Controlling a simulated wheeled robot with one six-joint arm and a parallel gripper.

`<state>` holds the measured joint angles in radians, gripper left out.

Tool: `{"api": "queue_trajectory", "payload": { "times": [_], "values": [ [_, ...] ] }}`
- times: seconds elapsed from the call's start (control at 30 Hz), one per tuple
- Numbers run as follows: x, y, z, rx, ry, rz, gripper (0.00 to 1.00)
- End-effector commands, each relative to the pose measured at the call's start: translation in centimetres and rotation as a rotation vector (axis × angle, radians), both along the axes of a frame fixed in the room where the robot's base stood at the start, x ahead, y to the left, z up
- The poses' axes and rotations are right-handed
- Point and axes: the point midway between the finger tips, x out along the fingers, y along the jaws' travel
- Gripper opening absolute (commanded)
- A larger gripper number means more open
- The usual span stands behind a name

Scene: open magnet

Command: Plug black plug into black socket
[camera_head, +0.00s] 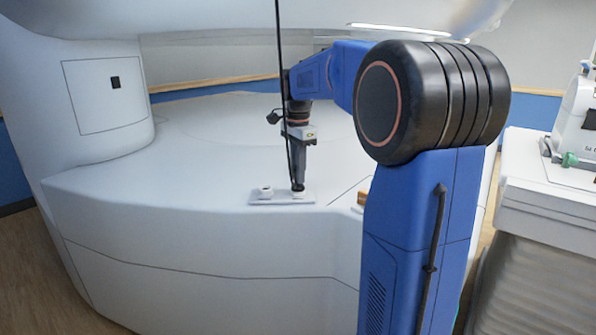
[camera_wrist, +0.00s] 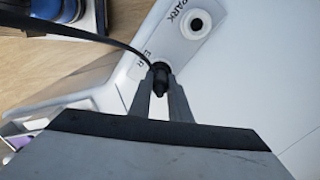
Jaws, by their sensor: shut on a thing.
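My gripper (camera_head: 297,182) points down at the right part of a small white plate (camera_head: 258,200) on the white table. In the wrist view my gripper (camera_wrist: 160,90) is shut on the black plug (camera_wrist: 160,75), one finger on each side. A black cable runs from the plug to the upper left. The plug is at the plate's end with a partly hidden label; I cannot tell whether it is in a hole or just above. A round white socket with a dark hole (camera_wrist: 196,25) sits beside the label "PARK".
A small black square (camera_head: 115,82) is on the panel of the white column at left. The cable (camera_head: 279,50) hangs from above past my arm. A white cabinet (camera_head: 545,190) stands at right. The tabletop behind the plate is clear.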

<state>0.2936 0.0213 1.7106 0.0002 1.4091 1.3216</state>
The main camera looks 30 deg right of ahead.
Motion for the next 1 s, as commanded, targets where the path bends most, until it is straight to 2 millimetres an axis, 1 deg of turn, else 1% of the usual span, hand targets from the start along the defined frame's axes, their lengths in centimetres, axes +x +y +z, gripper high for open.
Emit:
{"api": "queue_trajectory", "payload": {
  "times": [0.37,0.4,0.43,0.47,0.8,0.87,0.97,1.0],
  "values": [
    [0.0,0.0,-0.3,0.000,0.000,0.000,0.00],
    [0.0,0.0,-0.3,0.000,0.000,0.000,0.26],
    [0.0,0.0,-0.3,0.000,0.000,0.000,0.34],
    [0.0,0.0,-0.3,0.000,0.000,0.000,0.39],
    [0.0,0.0,0.0,0.000,0.000,0.000,0.39],
    [0.0,0.0,0.4,0.000,-0.001,0.000,0.39],
    [0.0,0.0,1.5,0.000,-0.002,0.000,0.39],
    [0.1,0.0,2.2,-0.001,-0.003,0.000,0.39]
  ]
}}
